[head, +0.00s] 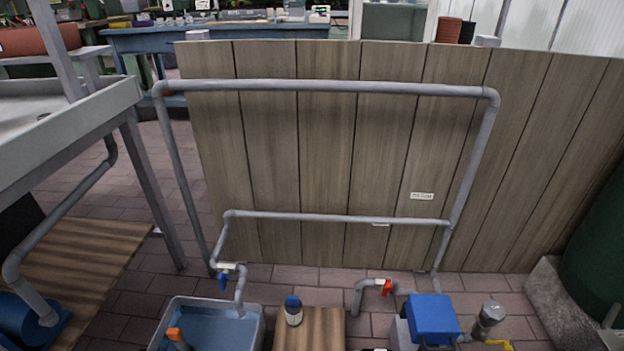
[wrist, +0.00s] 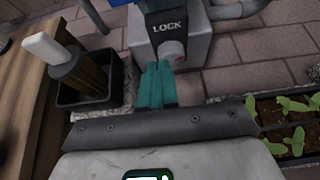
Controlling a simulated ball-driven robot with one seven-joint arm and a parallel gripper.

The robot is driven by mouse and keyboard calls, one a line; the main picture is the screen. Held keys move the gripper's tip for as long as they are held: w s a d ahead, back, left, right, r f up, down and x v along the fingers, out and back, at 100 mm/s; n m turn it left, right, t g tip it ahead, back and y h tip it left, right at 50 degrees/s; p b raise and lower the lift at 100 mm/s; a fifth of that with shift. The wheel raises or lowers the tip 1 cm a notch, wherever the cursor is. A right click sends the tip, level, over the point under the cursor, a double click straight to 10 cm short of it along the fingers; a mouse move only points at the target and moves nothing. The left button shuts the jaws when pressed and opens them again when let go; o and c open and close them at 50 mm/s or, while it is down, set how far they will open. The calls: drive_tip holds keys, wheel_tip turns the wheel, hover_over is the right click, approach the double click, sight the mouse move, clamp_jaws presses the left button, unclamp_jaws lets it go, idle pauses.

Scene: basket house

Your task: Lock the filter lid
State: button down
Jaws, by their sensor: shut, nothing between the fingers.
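The filter's blue lid (head: 432,318) shows at the bottom right of the head view, on a grey housing (head: 400,335). In the wrist view the grey housing (wrist: 196,48) carries a dark plate marked LOCK (wrist: 167,25) and a round pale reddish knob (wrist: 173,52) below the word. A sliver of blue shows at the top edge above it. My gripper (wrist: 158,70) has teal fingers, shut together and empty. The fingertips are just below and left of the knob in the picture; I cannot tell if they touch it.
A seedling planter (wrist: 290,135) is at right. In the head view a water tub (head: 258,325), a red-handled valve (head: 387,286) and grey pipes (head: 330,87) stand nearby.

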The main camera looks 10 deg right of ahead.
drive_tip(key=shift+s+a, duration=0.3)
drive_tip(key=shift+s, duration=0.65)
